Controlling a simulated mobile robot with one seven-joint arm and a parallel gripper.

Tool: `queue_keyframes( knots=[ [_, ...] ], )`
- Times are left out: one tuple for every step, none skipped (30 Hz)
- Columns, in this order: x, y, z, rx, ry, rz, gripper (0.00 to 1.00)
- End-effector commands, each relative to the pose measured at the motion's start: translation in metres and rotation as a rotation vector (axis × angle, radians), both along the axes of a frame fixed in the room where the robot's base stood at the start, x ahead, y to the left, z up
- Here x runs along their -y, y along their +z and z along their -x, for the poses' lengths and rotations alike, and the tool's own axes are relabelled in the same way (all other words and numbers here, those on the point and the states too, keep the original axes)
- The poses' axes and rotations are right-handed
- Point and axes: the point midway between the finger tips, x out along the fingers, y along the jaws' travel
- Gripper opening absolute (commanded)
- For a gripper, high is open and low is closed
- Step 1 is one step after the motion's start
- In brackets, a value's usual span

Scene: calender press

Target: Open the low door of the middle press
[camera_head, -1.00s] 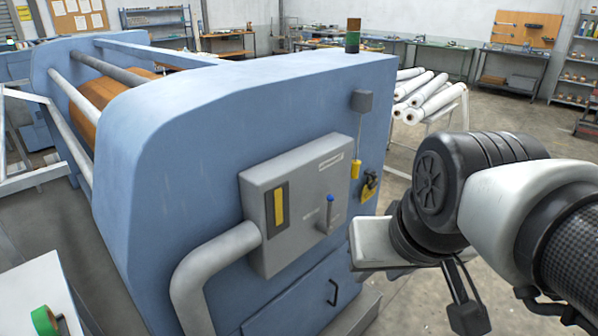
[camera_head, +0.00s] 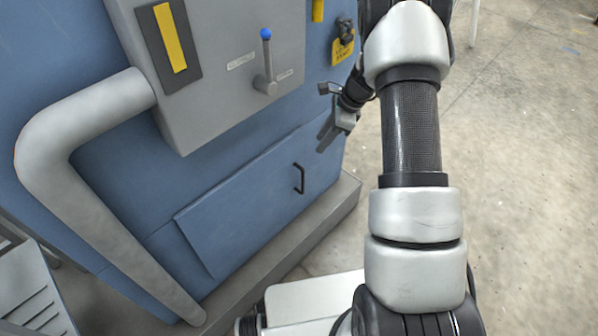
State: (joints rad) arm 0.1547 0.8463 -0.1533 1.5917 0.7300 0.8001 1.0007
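The low door (camera_head: 250,200) is a blue panel near the foot of the blue press (camera_head: 100,170). It looks shut against the press side. Its black bar handle (camera_head: 299,178) is on the right part of the door. My gripper (camera_head: 324,135) is in front of the press, above and to the right of the handle and apart from it. Its fingers point down and to the left. They are small and seen at a slant, so the gap between them is unclear. I see nothing held in it.
A grey box (camera_head: 220,70) with a blue-tipped lever (camera_head: 266,62) juts out above the door. A thick grey pipe (camera_head: 70,190) bends down at the left. A yellow tag with a padlock (camera_head: 343,48) hangs near my arm. A grey plinth (camera_head: 300,240) edges the press. Concrete floor is open at right.

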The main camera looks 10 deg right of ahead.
Motion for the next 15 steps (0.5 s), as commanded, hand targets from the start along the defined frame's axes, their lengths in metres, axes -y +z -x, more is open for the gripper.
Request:
queue_keyframes(
  knots=[
    [0.003,-0.027,-0.002,-0.023,-0.040,-0.010,0.30],
    [0.005,-0.036,-0.002,-0.033,-0.061,-0.015,0.30],
    [0.006,-0.045,-0.003,-0.043,-0.083,-0.021,0.30],
    [0.007,-0.050,-0.004,-0.049,-0.096,-0.024,0.30],
    [0.007,-0.055,-0.004,-0.053,-0.105,-0.025,0.30],
    [0.007,-0.059,-0.004,-0.057,-0.113,-0.027,0.30],
    [0.007,-0.062,-0.005,-0.060,-0.117,-0.029,0.30],
    [0.006,-0.065,-0.005,-0.060,-0.119,-0.029,0.30],
    [0.004,-0.070,-0.005,-0.062,-0.119,-0.028,0.30],
    [0.003,-0.073,-0.006,-0.061,-0.118,-0.028,0.30],
    [0.001,-0.077,-0.006,-0.061,-0.117,-0.029,0.30],
    [-0.002,-0.084,-0.007,-0.061,-0.117,-0.029,0.30],
    [-0.004,-0.090,-0.007,-0.063,-0.117,-0.029,0.30],
    [-0.006,-0.096,-0.008,-0.062,-0.116,-0.029,0.30],
    [-0.009,-0.104,-0.009,-0.062,-0.115,-0.028,0.30]
  ],
)
